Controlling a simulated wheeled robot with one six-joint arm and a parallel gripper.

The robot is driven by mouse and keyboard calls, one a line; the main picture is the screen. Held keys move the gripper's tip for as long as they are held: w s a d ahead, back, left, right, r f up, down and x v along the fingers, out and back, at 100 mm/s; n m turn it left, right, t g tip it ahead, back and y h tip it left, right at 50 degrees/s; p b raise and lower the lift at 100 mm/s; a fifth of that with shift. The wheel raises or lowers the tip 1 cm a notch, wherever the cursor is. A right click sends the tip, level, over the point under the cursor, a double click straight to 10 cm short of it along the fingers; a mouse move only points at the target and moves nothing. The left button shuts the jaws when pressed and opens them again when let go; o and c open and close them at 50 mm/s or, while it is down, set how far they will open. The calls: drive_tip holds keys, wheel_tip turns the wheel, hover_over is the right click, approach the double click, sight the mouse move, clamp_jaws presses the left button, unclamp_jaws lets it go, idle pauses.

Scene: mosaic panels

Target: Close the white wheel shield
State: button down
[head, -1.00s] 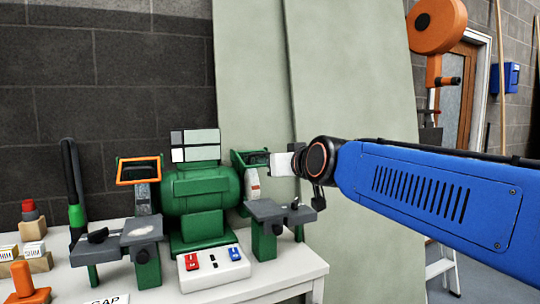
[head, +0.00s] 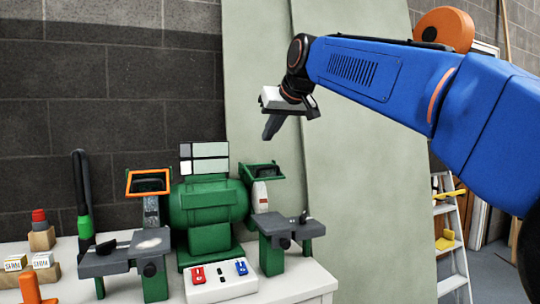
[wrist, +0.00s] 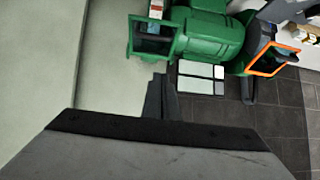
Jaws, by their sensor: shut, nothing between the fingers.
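The bench grinder (head: 207,203) is green and stands on a white table. At its right end is the white wheel (head: 260,195), with a green-framed shield (head: 262,172) above it; the wheel face is exposed below the shield. The green-framed shield also shows in the wrist view (wrist: 152,38), at top centre. The grey wheel (head: 151,212) at the left end has an orange-framed shield (head: 149,181). My gripper (head: 267,136) is shut and empty, pointing down above the green-framed shield and apart from it. Its fingertips also show in the wrist view (wrist: 158,84).
A tool rest (head: 290,226) stands before the white wheel, another (head: 125,252) before the grey wheel. A switch box (head: 221,282) with red and blue switches lies in front. Pale panels (head: 335,130) lean behind on the right. The space above the grinder is otherwise clear.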

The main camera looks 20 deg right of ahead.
wheel_tip(320, 180, up, 5)
drive_tip(key=w+d+g, duration=0.1)
drive_tip(key=g, duration=0.4)
approach(264, 171)
drive_tip(key=shift+w+a+r+m+h, duration=0.35)
drive_tip(key=shift+a+r+m+h, duration=0.05)
drive_tip(key=shift+r, duration=0.05)
drive_tip(key=shift+s+f, duration=0.45)
drive_tip(key=shift+f, duration=0.45)
drive_tip(key=shift+s+f, duration=0.2)
drive_tip(key=shift+f, duration=0.7)
drive_tip(key=shift+s+f, duration=0.35)
drive_tip(key=shift+f, duration=0.55)
